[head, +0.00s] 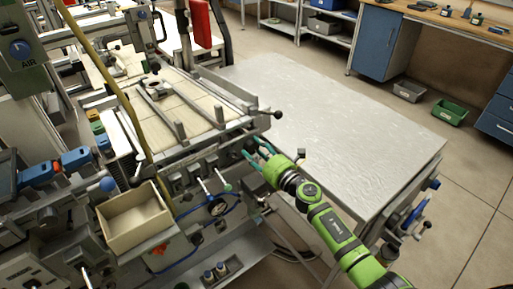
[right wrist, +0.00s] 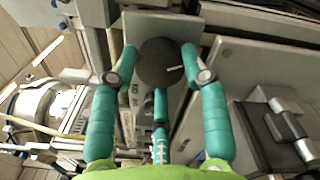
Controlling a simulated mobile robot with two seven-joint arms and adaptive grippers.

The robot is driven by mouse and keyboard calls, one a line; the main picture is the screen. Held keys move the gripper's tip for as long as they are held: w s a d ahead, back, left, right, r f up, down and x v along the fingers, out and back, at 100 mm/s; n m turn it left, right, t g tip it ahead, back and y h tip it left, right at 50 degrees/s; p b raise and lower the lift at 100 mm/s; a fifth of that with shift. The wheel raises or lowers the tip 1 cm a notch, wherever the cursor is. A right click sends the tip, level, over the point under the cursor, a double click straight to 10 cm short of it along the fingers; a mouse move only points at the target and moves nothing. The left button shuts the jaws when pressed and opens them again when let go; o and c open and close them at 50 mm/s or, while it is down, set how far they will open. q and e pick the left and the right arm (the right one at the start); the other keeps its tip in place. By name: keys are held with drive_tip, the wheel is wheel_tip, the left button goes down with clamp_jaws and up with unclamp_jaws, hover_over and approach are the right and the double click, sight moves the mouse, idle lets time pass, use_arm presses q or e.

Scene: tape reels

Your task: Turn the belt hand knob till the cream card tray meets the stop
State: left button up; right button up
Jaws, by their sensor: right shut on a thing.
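The dark round hand knob (right wrist: 160,62), with a pale line on its face, sits between the teal fingers of my right gripper (right wrist: 160,58) in the right wrist view. The fingers are shut on the knob from both sides. In the head view my right gripper (head: 255,147) reaches the near right end of the belt unit, and the knob (head: 249,145) is partly covered there. The pale belt bed (head: 187,115) has metal bars across it. An open cream box (head: 133,218) stands at the front left; I cannot tell whether it is the card tray. The stop is not clearly identifiable. My left gripper is not in view.
A bare grey metal table (head: 340,130) lies right of the belt unit. A black ball-ended lever (head: 277,115) sticks out above my right gripper. Blue tubing (head: 205,220) and valves lie below left. A green bin (head: 449,114) is on the floor.

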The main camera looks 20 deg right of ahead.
drive_tip(key=m+p, duration=0.1)
drive_tip(key=m, duration=0.3)
drive_tip(key=shift+r+m, duration=0.1)
drive_tip(key=shift+m, duration=0.2)
drive_tip(key=shift+m+p, duration=0.7)
drive_tip(key=shift+m, duration=1.3)
drive_tip(key=o, duration=1.2)
drive_tip(key=shift+c, duration=0.2)
drive_tip(key=shift+s, duration=0.15)
drive_tip(key=v, duration=1.1)
drive_tip(key=shift+s+d, duration=0.15)
drive_tip(key=shift+s, duration=0.2)
